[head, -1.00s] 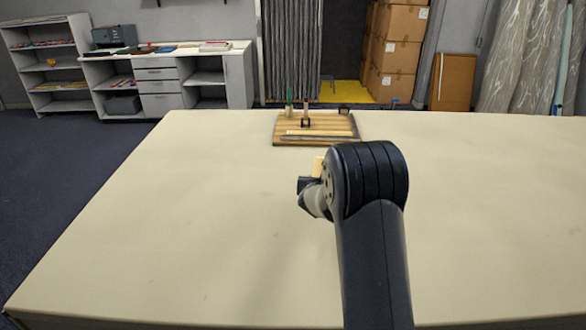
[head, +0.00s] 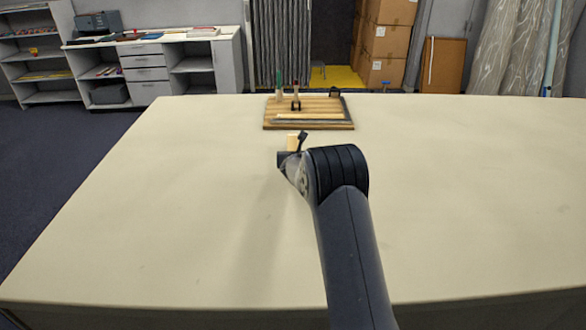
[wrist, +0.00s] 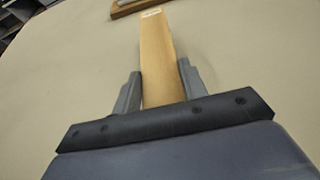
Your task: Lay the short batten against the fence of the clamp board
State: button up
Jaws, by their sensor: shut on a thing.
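The short batten (wrist: 158,55), a plain light-wood bar, is held between the two fingers of my gripper (wrist: 160,90) and points away from it in the wrist view. In the head view only a short pale piece of the batten (head: 293,142) shows above my gripper (head: 291,157); my wrist hides the rest. The clamp board (head: 274,126) lies flat beyond my gripper, at the table's far side. A pale strip and a grey bar (head: 312,122) run along its near side; I cannot tell which is the fence. The batten is apart from the board.
Upright clamps, one with a green handle (head: 279,79), stand at the back of the board, with a small dark block (head: 335,92) at its back right. The cloth table (head: 450,200) is otherwise clear. Shelves and boxes stand beyond it.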

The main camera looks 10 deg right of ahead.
jog(key=shift+f+b, duration=0.6)
jog(key=shift+f, duration=1.3)
jog(key=shift+f, duration=0.2)
jog(key=o, duration=1)
jog(key=shift+r, duration=0.15)
